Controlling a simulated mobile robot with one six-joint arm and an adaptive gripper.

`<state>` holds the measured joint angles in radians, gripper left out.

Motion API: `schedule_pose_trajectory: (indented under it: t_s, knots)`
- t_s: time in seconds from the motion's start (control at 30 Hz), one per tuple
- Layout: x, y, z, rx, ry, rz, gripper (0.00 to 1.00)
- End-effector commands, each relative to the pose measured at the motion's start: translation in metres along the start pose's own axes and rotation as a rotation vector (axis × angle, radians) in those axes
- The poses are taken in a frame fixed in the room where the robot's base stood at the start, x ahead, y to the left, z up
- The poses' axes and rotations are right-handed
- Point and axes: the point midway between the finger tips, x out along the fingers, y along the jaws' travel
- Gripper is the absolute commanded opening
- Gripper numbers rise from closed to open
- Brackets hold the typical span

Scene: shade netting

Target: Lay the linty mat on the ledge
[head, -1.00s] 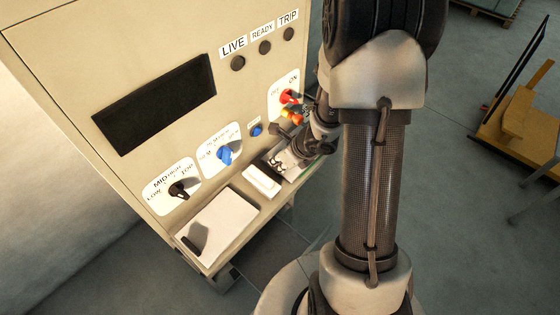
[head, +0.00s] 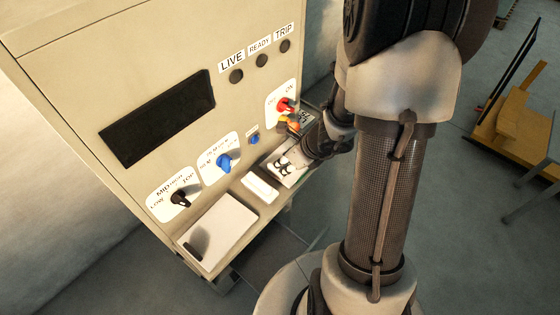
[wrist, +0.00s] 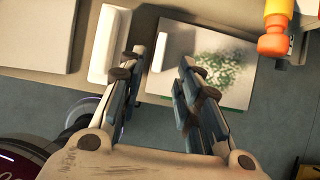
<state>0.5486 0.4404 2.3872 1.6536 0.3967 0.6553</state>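A pale square piece with a patch of green specks (wrist: 235,72), which looks like the linty mat, lies at the ledge in the wrist view. It also shows in the head view (head: 284,170), partly hidden by my gripper. A light bar (wrist: 172,50) sits on its left part. The ledge (head: 232,256) is the cream shelf along the cabinet front. My gripper (wrist: 160,62) is open, its fingers apart with nothing clearly between them. Its right finger overlaps the speckled piece in the picture; I cannot tell whether they touch.
A white block (wrist: 109,46) lies left of the speckled piece, with a white plate (head: 217,228) farther left. The cabinet panel has a black knob (head: 181,198), a blue knob (head: 224,161) and a red knob (head: 287,105). An orange object (wrist: 273,37) is right of my gripper.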

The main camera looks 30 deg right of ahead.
Motion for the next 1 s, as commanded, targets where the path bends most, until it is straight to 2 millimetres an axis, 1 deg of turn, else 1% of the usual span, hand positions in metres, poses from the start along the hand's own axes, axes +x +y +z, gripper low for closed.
schedule_pose_trajectory:
  t_s: [0.03,0.1,0.2,0.33,0.37,0.47,0.57,0.6,0.67,0.7,0.77,0.8,0.83,0.9,1.0]
  knots:
    - [-0.015,-0.001,0.003,0.001,-0.002,-0.003,0.31]
    - [-0.027,-0.001,0.002,0.002,0.0,-0.002,0.31]
    - [-0.04,-0.001,0.002,0.001,-0.001,-0.001,0.31]
    - [-0.05,0.001,0.003,-0.014,-0.004,0.001,0.31]
    - [-0.052,0.003,0.006,-0.036,-0.008,0.004,0.31]
    - [-0.067,0.019,0.028,-0.212,-0.04,0.023,0.31]
    - [-0.095,0.055,0.061,-0.558,-0.09,0.058,0.31]
    - [-0.11,0.074,0.073,-0.733,-0.109,0.074,0.31]
    - [-0.133,0.105,0.083,-1.009,-0.131,0.099,0.31]
    - [-0.148,0.123,0.086,-1.191,-0.139,0.114,0.31]
    - [-0.17,0.148,0.085,-1.462,-0.139,0.13,0.31]
    - [-0.184,0.162,0.08,-1.639,-0.132,0.14,0.31]
    - [-0.195,0.171,0.076,-1.769,-0.122,0.146,0.31]
    - [-0.218,0.185,0.062,-2.053,-0.082,0.156,0.31]
    - [-0.245,0.191,0.043,-2.39,0.004,0.159,0.31]
